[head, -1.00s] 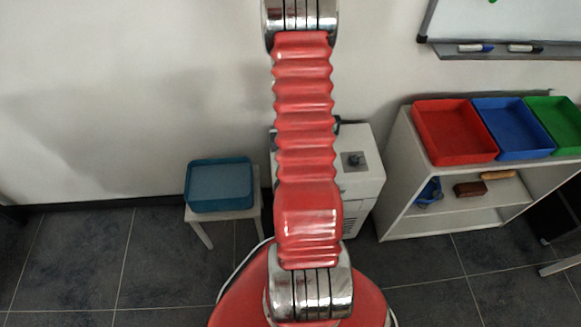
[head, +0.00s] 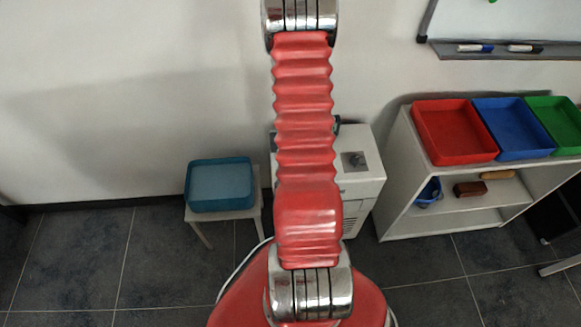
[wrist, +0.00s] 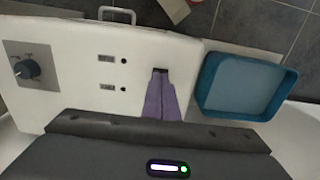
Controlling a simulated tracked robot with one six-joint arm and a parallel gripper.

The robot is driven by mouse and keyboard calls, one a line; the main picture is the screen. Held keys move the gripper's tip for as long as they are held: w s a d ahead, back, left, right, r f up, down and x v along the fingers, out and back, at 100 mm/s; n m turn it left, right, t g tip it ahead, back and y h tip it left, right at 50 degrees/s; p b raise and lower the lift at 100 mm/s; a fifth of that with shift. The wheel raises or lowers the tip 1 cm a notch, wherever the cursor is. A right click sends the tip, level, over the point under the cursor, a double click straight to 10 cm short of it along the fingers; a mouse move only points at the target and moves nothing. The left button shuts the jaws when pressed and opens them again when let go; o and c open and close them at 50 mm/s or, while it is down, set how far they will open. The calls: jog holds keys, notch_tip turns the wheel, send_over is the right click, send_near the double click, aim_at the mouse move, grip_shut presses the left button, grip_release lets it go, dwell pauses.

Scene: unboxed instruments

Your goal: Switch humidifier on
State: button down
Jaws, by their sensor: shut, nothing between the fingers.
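The humidifier, which I take to be the white box (head: 362,188), stands on the floor by the wall, partly hidden behind my arm in the head view. In the wrist view its white top face (wrist: 75,42) carries a dark knob (wrist: 27,69) on a grey plate at the left. Two small dark switch-like parts (wrist: 106,59) (wrist: 107,87), each with a black dot beside it, sit near the middle. My gripper (wrist: 160,73) shows its fingers shut and empty over the right part of this face, right of the switches. Its height above the face is unclear.
A teal tray (wrist: 208,74) is right of the humidifier in the wrist view; in the head view it stands on a small stool (head: 243,214). A white shelf (head: 398,186) with red (head: 455,130), blue and green trays stands right of the humidifier.

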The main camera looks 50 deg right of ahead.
jog(key=shift+f, duration=0.55)
dwell(0.4)
jog(key=shift+r, duration=0.15)
notch_tip(320, 180, up, 7)
dwell(1.1)
jog(key=shift+a, duration=0.1)
dwell(0.5)
jog(key=s+a+r+n+t, duration=0.2)
jog(key=a+r+n+t, duration=0.3)
jog(key=a+r, duration=3)
jog(key=a+n, duration=0.1)
jog(key=n, duration=0.3)
jog(key=shift+n+t, duration=0.3)
jog(key=shift+n, duration=0.1)
jog(key=shift+s, duration=0.15)
